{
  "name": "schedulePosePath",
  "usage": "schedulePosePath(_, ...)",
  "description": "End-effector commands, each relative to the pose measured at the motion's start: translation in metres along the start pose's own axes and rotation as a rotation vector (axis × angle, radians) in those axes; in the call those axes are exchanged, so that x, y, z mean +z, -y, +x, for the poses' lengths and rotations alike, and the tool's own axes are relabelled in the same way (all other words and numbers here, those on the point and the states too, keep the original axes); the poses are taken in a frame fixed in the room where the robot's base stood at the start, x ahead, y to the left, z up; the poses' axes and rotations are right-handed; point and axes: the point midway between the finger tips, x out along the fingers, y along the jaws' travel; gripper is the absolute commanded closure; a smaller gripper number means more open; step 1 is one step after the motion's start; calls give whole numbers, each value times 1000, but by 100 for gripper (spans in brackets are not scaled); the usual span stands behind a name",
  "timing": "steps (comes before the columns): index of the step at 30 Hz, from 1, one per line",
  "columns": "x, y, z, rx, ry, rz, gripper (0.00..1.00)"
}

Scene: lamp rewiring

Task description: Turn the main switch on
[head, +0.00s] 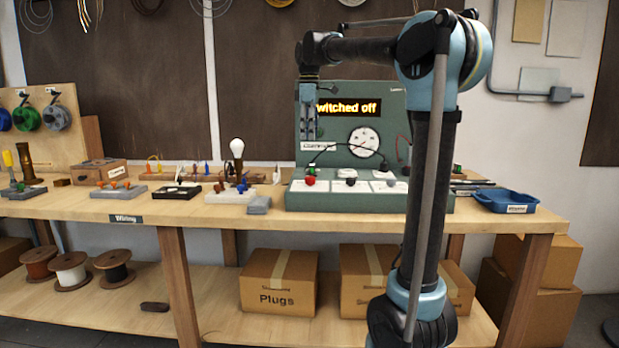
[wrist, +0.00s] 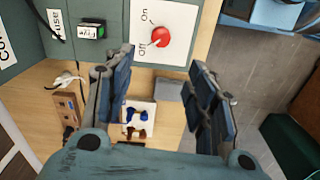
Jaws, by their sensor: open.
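The main switch is a red rotary knob (wrist: 160,37) on a white plate marked On and Off. Its pale pointer seems to face the Off label. In the head view the red knob (head: 310,181) sits at the left front of the green test bench (head: 370,202). The bench display (head: 348,107) reads "witched off", its left part hidden by my arm. My gripper (head: 308,135) hangs above the knob, pointing down. In the wrist view my gripper (wrist: 163,75) is open, its two blue fingers apart and empty, with the knob beyond the fingertips and not touched.
A lamp with a white bulb (head: 237,149) stands on the table left of the bench. A blue tray (head: 506,202) lies at the right end. A black cable (head: 345,147) arches across the bench face.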

Motion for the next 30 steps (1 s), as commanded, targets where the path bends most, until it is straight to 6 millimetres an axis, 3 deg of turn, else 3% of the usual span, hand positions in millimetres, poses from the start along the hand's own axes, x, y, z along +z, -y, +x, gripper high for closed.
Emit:
schedulePosePath(21,1,0,122,0,0,2,49)
schedulePosePath(30,0,0,148,0,0,2,49)
